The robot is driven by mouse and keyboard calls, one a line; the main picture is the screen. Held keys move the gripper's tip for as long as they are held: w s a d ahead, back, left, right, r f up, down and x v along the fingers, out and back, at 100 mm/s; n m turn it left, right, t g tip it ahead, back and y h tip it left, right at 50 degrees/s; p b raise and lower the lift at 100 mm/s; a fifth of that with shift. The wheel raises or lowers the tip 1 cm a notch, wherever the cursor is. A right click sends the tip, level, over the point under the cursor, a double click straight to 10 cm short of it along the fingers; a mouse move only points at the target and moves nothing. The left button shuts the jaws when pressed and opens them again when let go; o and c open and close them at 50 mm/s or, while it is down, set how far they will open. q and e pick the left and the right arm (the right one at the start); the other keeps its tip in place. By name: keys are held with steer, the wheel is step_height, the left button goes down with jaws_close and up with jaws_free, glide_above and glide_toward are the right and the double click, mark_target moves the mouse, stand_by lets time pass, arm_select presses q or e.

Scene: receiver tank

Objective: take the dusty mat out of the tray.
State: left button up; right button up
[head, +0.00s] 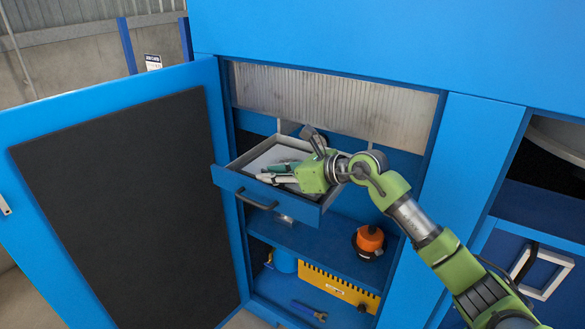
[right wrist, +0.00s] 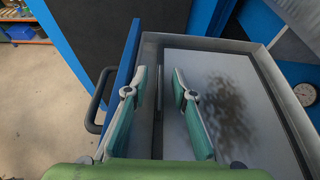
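The tray (head: 236,180) is a pulled-out drawer with a blue front and a dark handle, in the blue cabinet. The dusty mat (right wrist: 232,105), a flat grey sheet with a dark smudge, lies in it. In the head view the mat (head: 262,158) is partly hidden by my right gripper (head: 272,174). In the right wrist view this gripper (right wrist: 162,92) is open, with a clear gap between its green-padded fingers. One finger is over the mat and the other near the drawer's front wall; contact is unclear. My left gripper is out of view.
The open cabinet door (head: 120,200) stands at left. Below the drawer are an orange-topped object (head: 369,239), a yellow box (head: 338,287) and a blue-handled tool (head: 309,311). A round gauge (right wrist: 305,94) shows beyond the tray. Cabinet panels flank the opening.

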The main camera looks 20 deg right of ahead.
jaws_close()
steer(key=shift+r, duration=0.15)
